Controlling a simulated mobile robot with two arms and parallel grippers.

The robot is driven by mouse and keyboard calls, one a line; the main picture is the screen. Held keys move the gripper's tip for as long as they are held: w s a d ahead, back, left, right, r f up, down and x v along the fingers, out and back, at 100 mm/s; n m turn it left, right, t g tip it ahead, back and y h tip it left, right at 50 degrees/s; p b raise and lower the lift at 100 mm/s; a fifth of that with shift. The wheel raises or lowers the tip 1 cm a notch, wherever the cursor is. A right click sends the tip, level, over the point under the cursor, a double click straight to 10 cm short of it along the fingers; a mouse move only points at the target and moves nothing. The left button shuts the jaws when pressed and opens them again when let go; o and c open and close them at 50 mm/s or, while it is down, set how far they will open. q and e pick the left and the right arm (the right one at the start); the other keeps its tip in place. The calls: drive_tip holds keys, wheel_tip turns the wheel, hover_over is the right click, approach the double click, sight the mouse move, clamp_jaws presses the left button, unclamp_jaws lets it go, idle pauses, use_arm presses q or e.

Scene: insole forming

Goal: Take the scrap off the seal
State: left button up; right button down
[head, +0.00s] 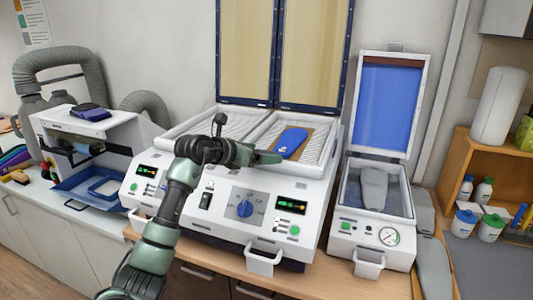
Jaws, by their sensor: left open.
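A press (370,225) stands at the right with its lid raised. The lid holds a blue membrane (392,108) in a pale frame, with a dark reddish-brown strip (398,61) along its top edge. I cannot tell whether this strip is scrap, and no other loose scrap on a seal is clear. A grey foot form (374,188) lies in the press's well. My left gripper (270,157) is open over the front of the two-bay heater, left of the press and apart from it. It appears empty. My right gripper is not in view.
The two-bay heater (245,208) has tall raised lids. A blue insole piece (290,142) lies on brown material in its right bay, just beyond my left gripper. A grinder (95,140) with hoses stands left. Bottles (484,190) sit on the right shelf.

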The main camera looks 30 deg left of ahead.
use_arm(q)
drive_tip(key=c, duration=1.9)
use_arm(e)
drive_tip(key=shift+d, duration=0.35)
use_arm(q)
drive_tip(key=shift+c, duration=0.2)
